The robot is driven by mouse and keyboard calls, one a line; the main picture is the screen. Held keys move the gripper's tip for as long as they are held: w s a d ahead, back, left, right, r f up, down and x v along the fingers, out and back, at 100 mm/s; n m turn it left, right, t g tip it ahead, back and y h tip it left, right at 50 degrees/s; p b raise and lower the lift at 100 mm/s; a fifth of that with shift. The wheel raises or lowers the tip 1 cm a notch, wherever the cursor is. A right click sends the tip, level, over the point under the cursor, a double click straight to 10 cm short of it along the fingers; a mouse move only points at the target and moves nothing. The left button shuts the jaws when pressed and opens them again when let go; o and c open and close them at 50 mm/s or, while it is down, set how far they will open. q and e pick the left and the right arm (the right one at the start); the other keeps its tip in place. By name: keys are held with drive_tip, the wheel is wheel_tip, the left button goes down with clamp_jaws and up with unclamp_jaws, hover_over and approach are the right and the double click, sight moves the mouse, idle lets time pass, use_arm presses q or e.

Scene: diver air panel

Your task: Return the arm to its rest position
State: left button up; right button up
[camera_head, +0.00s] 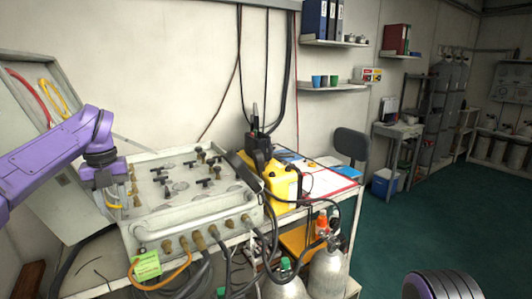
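My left arm, purple with dark joints, comes in from the left. My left gripper (115,201) points down at the left end of the diver air panel (165,212). Its fingers are small and partly merge with the panel's fittings, so I cannot tell whether they are open or touching anything. The panel is a pale box with several black T-handled valves on top and brass fittings along its front. A purple and black ringed part, which looks like my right arm, shows at the bottom right edge. My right gripper is out of view.
Hoses hang from the panel's front, with a green tag (147,265). A yellow unit (283,187) stands to its right, beside a red-edged board (327,183). Gas cylinders (328,272) stand below. An open lid (45,165) rises at left. The green floor (440,215) at right is clear.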

use_arm(q)
drive_tip(key=s+d+f+m+t+y, duration=0.25)
drive_tip(key=f+m, duration=0.45)
drive_tip(key=f, duration=0.5)
drive_tip(key=s+d+f+m+t+y, duration=0.15)
drive_tip(key=s+f+m+y, duration=0.25)
drive_tip(key=f+m, duration=0.55)
drive_tip(key=s+d+f+m+t+y, duration=0.1)
drive_tip(key=s+f+m+t+y, duration=0.3)
drive_tip(key=f, duration=1.1)
drive_tip(key=s+f+m+g+h, duration=0.1)
drive_tip(key=s+f+m+h, duration=0.1)
drive_tip(key=s, duration=0.8)
drive_tip(key=s+d+f+m+g+h, duration=0.1)
drive_tip(key=s+f+m, duration=0.4)
drive_tip(key=s, duration=0.5)
drive_tip(key=s+d+f+m+g+h+b, duration=0.1)
drive_tip(key=s+f+m+g+h, duration=0.1)
drive_tip(key=s+f+m+h, duration=0.2)
drive_tip(key=s+m, duration=0.3)
drive_tip(key=s, duration=0.2)
drive_tip(key=shift+s+g, duration=0.4)
drive_tip(key=shift+m, duration=0.25)
